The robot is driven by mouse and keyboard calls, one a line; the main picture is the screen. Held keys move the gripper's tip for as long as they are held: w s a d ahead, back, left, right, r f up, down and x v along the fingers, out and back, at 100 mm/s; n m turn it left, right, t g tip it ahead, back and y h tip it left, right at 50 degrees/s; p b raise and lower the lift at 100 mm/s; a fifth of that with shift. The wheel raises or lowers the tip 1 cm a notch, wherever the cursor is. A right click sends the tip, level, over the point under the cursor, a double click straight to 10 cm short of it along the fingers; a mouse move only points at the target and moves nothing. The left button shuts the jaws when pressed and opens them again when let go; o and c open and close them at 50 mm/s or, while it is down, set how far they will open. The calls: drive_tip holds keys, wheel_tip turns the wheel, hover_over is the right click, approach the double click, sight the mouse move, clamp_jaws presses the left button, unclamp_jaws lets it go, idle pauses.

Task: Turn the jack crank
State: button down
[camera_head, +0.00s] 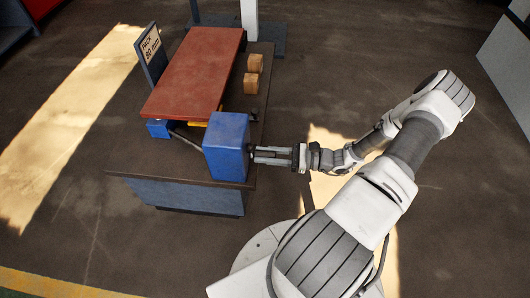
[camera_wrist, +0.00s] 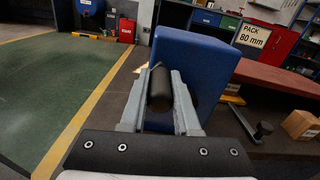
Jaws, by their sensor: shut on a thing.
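My gripper (camera_head: 262,154) reaches in from the right to the near right corner of the bench. In the wrist view its two grey fingers (camera_wrist: 160,92) are shut on a dark cylindrical handle (camera_wrist: 159,88), which looks like the jack crank's grip. The grip lies between the fingers, in front of a blue box (camera_wrist: 192,62). In the head view the blue box (camera_head: 227,147) stands at the bench's near end, just left of the fingertips. The box and fingers hide most of the crank, so its arm and angle cannot be told.
A long red slab (camera_head: 195,72) lies beyond the blue box. A sign reading "PACK 80 mm" (camera_head: 150,45) stands at its left. Wooden blocks (camera_head: 251,83) lie to its right. A dark lever (camera_wrist: 262,131) shows at right in the wrist view. Floor around the bench (camera_head: 185,171) is clear.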

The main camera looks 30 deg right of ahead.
drive_tip(key=shift+s+a+f+n, duration=0.15)
drive_tip(key=shift+s+f+n, duration=0.25)
drive_tip(key=shift+n, duration=0.5)
drive_tip(key=shift+w, duration=0.1)
drive_tip(key=c, duration=0.6)
unclamp_jaws()
drive_tip(key=shift+c, duration=0.2)
drive_tip(key=p+v, duration=0.2)
drive_tip(key=v, duration=1.5)
